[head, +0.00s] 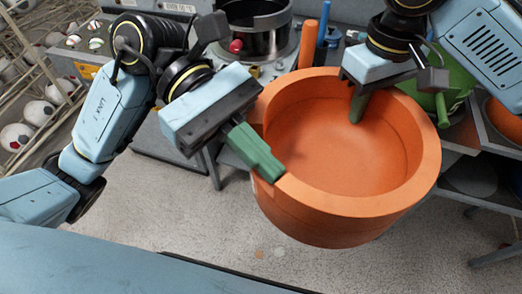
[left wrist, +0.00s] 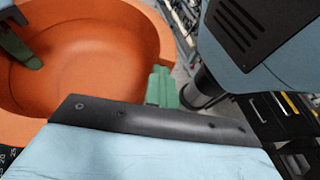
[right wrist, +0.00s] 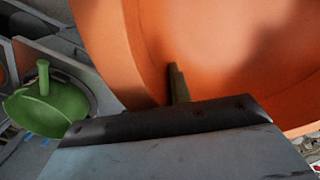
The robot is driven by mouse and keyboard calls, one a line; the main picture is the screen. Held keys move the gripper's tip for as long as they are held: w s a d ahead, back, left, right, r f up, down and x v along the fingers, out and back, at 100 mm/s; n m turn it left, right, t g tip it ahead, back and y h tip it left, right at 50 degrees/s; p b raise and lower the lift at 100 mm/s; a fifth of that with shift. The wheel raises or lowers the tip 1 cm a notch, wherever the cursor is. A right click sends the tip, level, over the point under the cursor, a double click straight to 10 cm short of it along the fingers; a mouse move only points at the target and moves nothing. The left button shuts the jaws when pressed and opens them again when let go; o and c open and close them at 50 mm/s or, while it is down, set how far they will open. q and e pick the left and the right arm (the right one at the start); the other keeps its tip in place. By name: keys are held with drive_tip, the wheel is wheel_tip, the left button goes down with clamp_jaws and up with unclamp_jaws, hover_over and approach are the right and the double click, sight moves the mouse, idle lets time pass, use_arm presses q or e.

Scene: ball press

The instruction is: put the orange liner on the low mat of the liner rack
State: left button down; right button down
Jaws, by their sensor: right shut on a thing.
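The orange liner (head: 330,150), a wide thick-walled bowl, hangs above the floor, open side up. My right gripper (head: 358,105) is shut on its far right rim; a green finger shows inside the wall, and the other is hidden. My left gripper (head: 258,153) has green fingers over the left rim; whether they grip it is unclear. The liner also shows in the left wrist view (left wrist: 90,70) and right wrist view (right wrist: 220,50). A grey tiered rack (head: 455,134) stands at the right, apparently the liner rack. A dark round surface (head: 475,178) on its lower level may be the low mat.
On the rack are a green vessel with a handle (head: 455,85) and another orange piece (head: 505,120). Behind are a dark metal pot (head: 255,35) and upright orange (head: 308,45) and blue rods. A wire rack of balls (head: 35,112) stands left.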

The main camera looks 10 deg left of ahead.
use_arm(q)
drive_tip(key=shift+d+f, duration=0.1)
drive_tip(key=shift+d, duration=0.05)
drive_tip(key=c, duration=1.3)
unclamp_jaws()
drive_tip(key=shift+o, duration=0.2)
drive_tip(key=shift+w, duration=0.1)
drive_tip(key=v, duration=1.2)
